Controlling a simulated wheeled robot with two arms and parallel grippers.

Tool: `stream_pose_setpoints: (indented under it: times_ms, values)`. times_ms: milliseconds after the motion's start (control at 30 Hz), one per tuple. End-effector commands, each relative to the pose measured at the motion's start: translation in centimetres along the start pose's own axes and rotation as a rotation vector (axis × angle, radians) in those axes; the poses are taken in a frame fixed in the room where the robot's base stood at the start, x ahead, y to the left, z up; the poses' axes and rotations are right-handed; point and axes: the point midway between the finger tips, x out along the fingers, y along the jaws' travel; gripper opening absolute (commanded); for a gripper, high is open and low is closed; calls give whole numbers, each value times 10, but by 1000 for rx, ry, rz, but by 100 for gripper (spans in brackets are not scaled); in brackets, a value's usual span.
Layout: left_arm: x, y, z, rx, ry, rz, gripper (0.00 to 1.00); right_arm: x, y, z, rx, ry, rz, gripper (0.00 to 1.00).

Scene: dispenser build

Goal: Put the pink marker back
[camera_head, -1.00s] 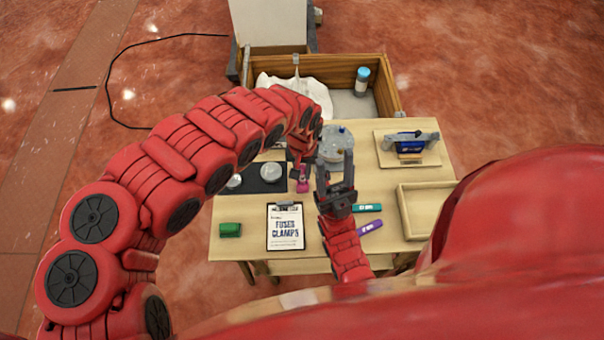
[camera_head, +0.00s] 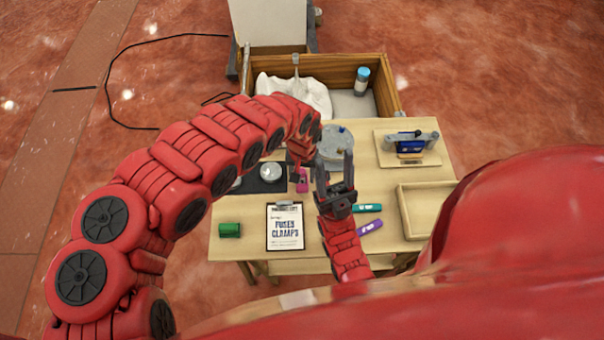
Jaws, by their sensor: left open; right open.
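The pink marker (camera_head: 302,186) is a small pink shape on the table, just right of the dark mat. It is partly covered from above, and I cannot tell whether it stands or lies. My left gripper (camera_head: 300,168) is open and points down right over the pink marker. Its fingers are small and mostly hidden by the wrist, so contact with the marker is unclear. My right gripper (camera_head: 334,168) is open and empty, its two dark fingers pointing to the back of the table, right of the pink marker.
A teal marker (camera_head: 367,208) and a purple marker (camera_head: 370,227) lie right of my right gripper. A clipboard (camera_head: 285,228), a green block (camera_head: 230,230), a grey round container (camera_head: 338,140), a wooden tray (camera_head: 402,212) and a blue device (camera_head: 410,146) share the table (camera_head: 385,240).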

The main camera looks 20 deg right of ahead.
Motion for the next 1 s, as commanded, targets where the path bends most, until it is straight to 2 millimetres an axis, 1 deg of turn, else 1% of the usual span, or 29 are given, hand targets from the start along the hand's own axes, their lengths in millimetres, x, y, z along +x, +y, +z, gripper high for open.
stream_pose_setpoints:
  times_ms: [100, 133, 267, 333, 400, 467, 500, 600, 700, 833, 1000]
  values:
    - [-7, 0, 0, 0, 0, 0, 55, 5, 0, -1, 0, 0, 0, 51]
    - [-8, 0, -1, 1, 2, -1, 55, 3, 0, -1, 0, 0, 0, 51]
    - [-27, -2, -3, 1, 6, -3, 55, 3, 0, -1, 0, 0, 0, 51]
    - [-40, -3, -2, 0, 6, -4, 55, 3, 0, -1, 0, 0, 0, 51]
    - [-56, -3, -4, -1, 11, -3, 55, 4, 0, -1, 0, 0, 0, 51]
    - [-68, -3, -2, 0, 6, -4, 55, 4, 0, -1, 0, 0, 0, 51]
    - [-78, -2, -4, -1, 9, -3, 55, 4, 0, -1, 0, 0, 0, 51]
    - [-95, -2, -2, 0, 8, -1, 55, 3, 0, -1, 0, 0, 0, 51]
    - [-115, -1, 0, 0, 0, -1, 55, 19, 1, -3, 0, 0, 0, 51]
    - [-123, 0, 0, -1, -1, 0, 55, 24, 1, -4, 0, 0, 0, 51]
    - [-124, 0, 0, 0, 0, 0, 55, 24, 1, -4, 0, 0, 0, 51]
